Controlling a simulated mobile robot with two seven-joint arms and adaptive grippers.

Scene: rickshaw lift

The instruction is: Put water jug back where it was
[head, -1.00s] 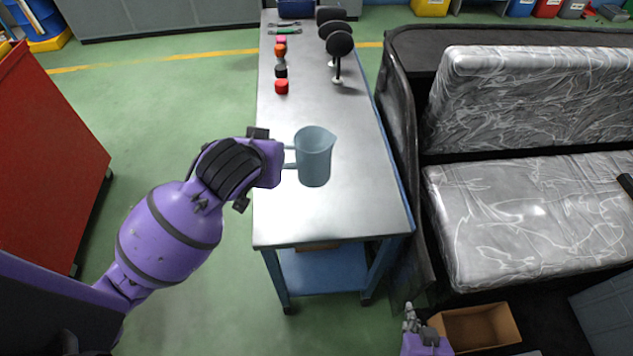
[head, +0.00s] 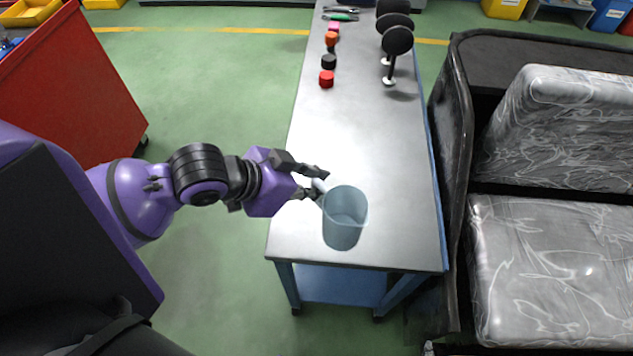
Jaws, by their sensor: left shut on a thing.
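The water jug (head: 345,222) is a translucent blue-grey pitcher over the near part of the metal table (head: 355,140). Its open top faces up toward me and its handle points to the upper left. My left gripper (head: 318,184) comes in from the left and is shut on the jug's handle. I cannot tell whether the jug's base touches the table top. My right gripper is not in view.
Several small red, black, orange and pink caps line the table's far left, with a red one (head: 327,78) nearest. Black round mirrors (head: 397,42) stand at the far right. The plastic-wrapped seat (head: 555,270) is right of the table. A red cabinet (head: 75,85) stands left.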

